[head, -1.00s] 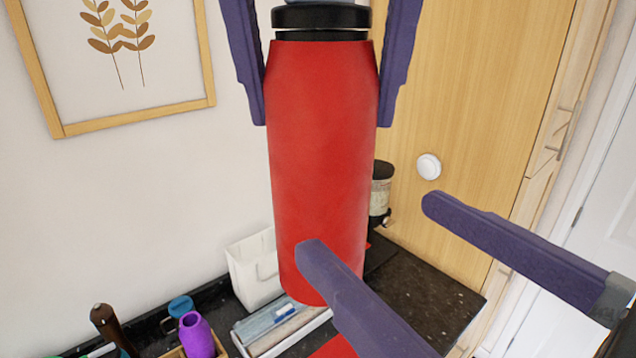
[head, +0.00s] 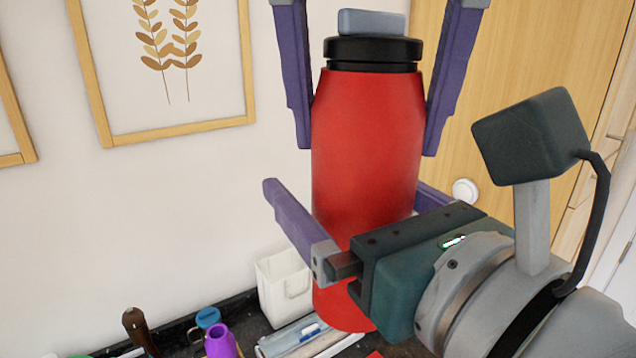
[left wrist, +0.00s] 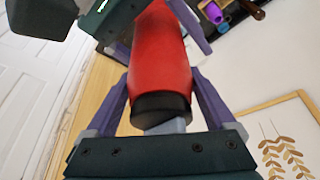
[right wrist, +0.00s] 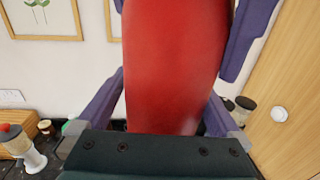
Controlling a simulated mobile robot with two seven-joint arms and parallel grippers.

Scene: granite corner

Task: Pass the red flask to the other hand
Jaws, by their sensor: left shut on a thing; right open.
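The red flask (head: 367,150) stands upright in the air in the head view, with a black cap (head: 373,50) at its top. My left gripper (head: 370,140) comes from above and is shut on the flask's upper part, one purple finger on each side. The flask and left fingers also show in the left wrist view (left wrist: 160,60). My right gripper (head: 350,190) is open around the flask's lower part, a finger on either side. In the right wrist view the flask (right wrist: 172,65) rises between the right fingers; whether they touch it is unclear.
Below lies a dark counter with a white container (head: 284,285), a purple bottle (head: 221,342), a brown-handled thing (head: 138,328) and a pale tray (head: 310,340). Framed pictures (head: 175,135) hang on the wall behind. A wooden door panel (head: 520,65) stands at the right.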

